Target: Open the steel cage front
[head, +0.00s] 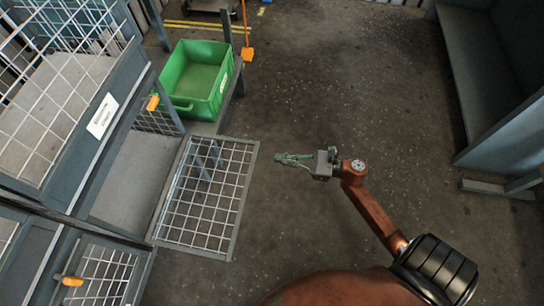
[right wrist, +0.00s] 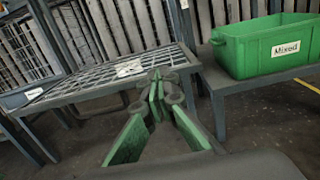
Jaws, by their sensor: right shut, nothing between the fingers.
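The steel cage front is a mesh panel with a grey frame (head: 241,190). In the head view it lies about flat, sticking out from the grey cage unit on the left. In the right wrist view the mesh panel (right wrist: 92,92) also looks level, at the upper left. My right gripper (head: 280,159) is just right of the panel's outer edge, apart from it, pointing left. Its green fingers (right wrist: 160,82) are shut at the tips with nothing between them. My left gripper is not in view.
A green bin (head: 198,80) marked Mixed stands on a bench beyond the panel. An upper mesh cage with a white label (head: 101,117) and orange latches (head: 152,103) (head: 72,281) are at left. Floor right of the panel is clear. A grey bench (head: 480,70) stands far right.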

